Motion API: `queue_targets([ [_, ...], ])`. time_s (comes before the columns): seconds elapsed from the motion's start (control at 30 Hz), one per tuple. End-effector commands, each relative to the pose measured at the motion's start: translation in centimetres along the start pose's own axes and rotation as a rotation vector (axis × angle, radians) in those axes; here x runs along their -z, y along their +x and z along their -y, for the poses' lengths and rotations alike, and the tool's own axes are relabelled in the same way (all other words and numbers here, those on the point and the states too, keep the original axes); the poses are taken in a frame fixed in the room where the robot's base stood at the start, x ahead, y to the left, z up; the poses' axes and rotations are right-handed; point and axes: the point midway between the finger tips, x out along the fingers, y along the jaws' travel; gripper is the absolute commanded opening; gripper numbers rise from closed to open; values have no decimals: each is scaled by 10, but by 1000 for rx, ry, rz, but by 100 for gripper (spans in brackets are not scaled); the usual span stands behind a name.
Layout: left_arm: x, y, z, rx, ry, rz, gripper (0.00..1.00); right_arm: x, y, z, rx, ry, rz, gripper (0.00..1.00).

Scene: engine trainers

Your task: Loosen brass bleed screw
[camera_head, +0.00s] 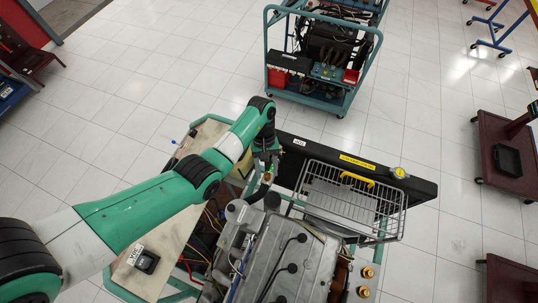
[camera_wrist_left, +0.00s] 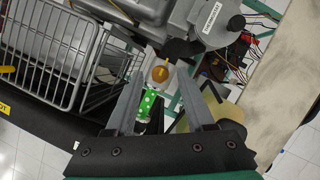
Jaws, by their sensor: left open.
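The brass bleed screw (camera_wrist_left: 160,74) shows in the left wrist view as a round, orange-brass head with a slot, on a pale fitting beside the grey engine housing. In the head view a small brass spot (camera_head: 266,178) lies just below my gripper. My left gripper (camera_head: 267,164) points down at the far end of the engine. In the left wrist view its two grey fingers (camera_wrist_left: 161,68) are apart, and the screw head appears between their tips. I cannot tell how much depth separates them. My right gripper is in neither view.
A wire basket (camera_head: 350,200) stands beside the engine block (camera_head: 275,255). A long black panel (camera_head: 410,186) runs behind the basket. A green piece with white dots (camera_wrist_left: 150,103) lies beneath the screw, between the fingers. A pale board (camera_wrist_left: 285,70) and wiring lie to the right.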

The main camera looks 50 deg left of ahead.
Motion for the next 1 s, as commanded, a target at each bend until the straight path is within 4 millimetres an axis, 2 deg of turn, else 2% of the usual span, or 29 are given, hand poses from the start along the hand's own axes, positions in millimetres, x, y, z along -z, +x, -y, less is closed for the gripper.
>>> queue_targets([
  [0.1, 0, -1, 0, 0, 0, 0, 52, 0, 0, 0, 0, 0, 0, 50],
  [0.4, 0, -1, 0, 0, 0, 0, 0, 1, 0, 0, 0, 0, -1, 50],
  [0.77, -1, -1, 0, -3, -9, 0, 0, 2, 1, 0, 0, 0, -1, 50],
  [1.0, -1, -3, 1, -32, -77, 1, 0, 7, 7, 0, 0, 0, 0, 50],
])
